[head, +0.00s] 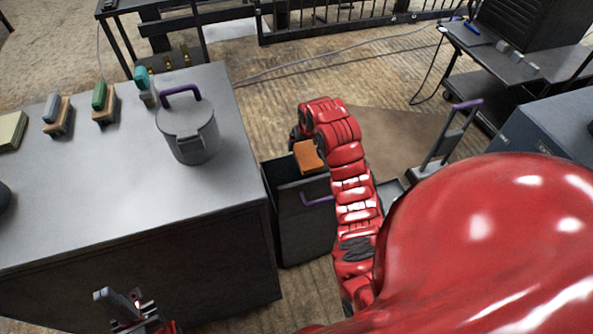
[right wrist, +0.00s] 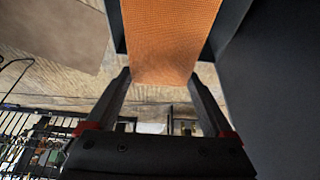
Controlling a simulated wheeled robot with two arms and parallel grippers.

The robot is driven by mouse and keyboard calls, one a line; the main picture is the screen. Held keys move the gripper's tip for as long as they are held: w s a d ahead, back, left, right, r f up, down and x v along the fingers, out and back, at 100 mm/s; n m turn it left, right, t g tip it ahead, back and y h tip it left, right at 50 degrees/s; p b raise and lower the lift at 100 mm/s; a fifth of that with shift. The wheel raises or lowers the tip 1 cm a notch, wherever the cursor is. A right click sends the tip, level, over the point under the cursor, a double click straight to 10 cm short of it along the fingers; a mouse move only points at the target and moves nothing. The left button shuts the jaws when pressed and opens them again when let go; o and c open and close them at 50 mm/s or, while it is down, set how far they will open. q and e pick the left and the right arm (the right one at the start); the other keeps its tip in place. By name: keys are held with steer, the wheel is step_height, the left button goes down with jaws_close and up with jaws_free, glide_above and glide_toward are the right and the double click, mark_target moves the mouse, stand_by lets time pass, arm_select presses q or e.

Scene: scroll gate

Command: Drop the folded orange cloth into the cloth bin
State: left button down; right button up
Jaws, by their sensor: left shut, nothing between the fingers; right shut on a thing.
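The folded orange cloth (head: 308,156) hangs over the open top of a dark bin (head: 303,222) with a purple handle, which appears to be the cloth bin. My right gripper (right wrist: 160,78) is shut on the cloth, with a finger at each side of it in the right wrist view. In the head view my red right arm hides most of that gripper. Dark bin walls (right wrist: 275,90) show beside the cloth in the right wrist view. My left gripper (head: 120,303) is shut and empty, low at the bottom left, in front of the bench.
A grey bench (head: 90,180) stands left of the bin, holding a lidded grey pot (head: 190,132) and several brushes on blocks. A purple-handled upright thing (head: 450,140) stands to the right. A dark cart (head: 510,60) is at the back right. Open floor lies behind the bin.

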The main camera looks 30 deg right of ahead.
step_height(320, 180, down, 5)
steer(key=b, duration=0.2)
steer(key=shift+b, duration=0.35)
steer(key=shift+r, duration=0.1)
steer(key=o, duration=1.1)
steer(key=p+v, duration=0.1)
steer(key=v, duration=0.6)
steer(key=shift+w+d+r+p, duration=0.1)
steer(key=shift+p, duration=0.25)
steer(key=p+v, duration=0.7)
steer(key=v, duration=0.3)
steer(key=shift+r, duration=0.1)
